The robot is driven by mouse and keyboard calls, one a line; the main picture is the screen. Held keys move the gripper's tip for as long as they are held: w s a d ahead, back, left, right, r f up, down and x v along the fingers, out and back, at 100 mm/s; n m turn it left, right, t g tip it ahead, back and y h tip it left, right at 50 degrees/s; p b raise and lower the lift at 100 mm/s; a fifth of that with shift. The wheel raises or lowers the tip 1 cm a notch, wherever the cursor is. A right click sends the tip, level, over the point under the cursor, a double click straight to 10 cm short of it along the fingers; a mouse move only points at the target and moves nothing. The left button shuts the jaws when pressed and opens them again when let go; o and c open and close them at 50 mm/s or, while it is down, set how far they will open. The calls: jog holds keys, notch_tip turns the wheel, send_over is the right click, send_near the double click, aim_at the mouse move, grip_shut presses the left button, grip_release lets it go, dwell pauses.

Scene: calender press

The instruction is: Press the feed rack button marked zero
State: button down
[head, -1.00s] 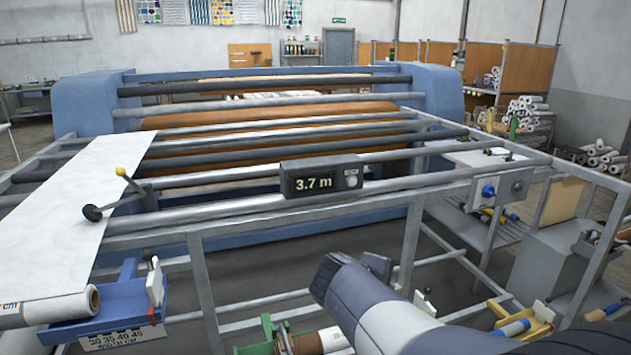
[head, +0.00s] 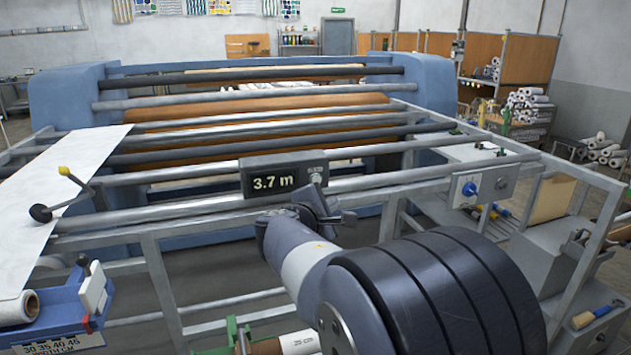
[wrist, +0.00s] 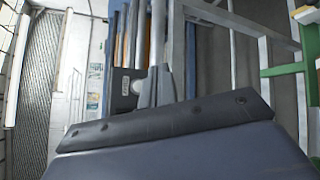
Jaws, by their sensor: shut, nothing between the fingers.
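The dark counter box (head: 262,182) is fixed on the feed rack's front rail and reads "3.7 m". Its pale round button (head: 316,179) is at its right end, under a small label too small to read. My gripper (head: 318,196) is shut and empty, just below and in front of this button. In the wrist view the box (wrist: 124,88) appears turned sideways, close beside my gripper (wrist: 154,80). I cannot tell whether the fingertips touch the button.
A blue knob (head: 469,189) is on a grey box at the right. Metal rails (head: 180,212) run across below the counter. White cloth (head: 75,175) lies at the left.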

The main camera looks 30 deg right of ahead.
aim_at(316, 180)
jog(key=w+d+p, duration=0.2)
jog(key=w, duration=0.6)
jog(key=shift+w, duration=0.25)
jog(key=shift+d, duration=0.1)
dwell(1.8)
jog(key=shift+w+d, duration=0.1)
jog(key=shift+w, duration=0.3)
jog(key=shift+w+d, duration=0.1)
jog(key=shift+w, duration=0.25)
dwell(0.5)
jog(key=shift+s+a+b, duration=0.2)
jog(key=shift+s+b, duration=0.35)
jog(key=shift+s, duration=0.2)
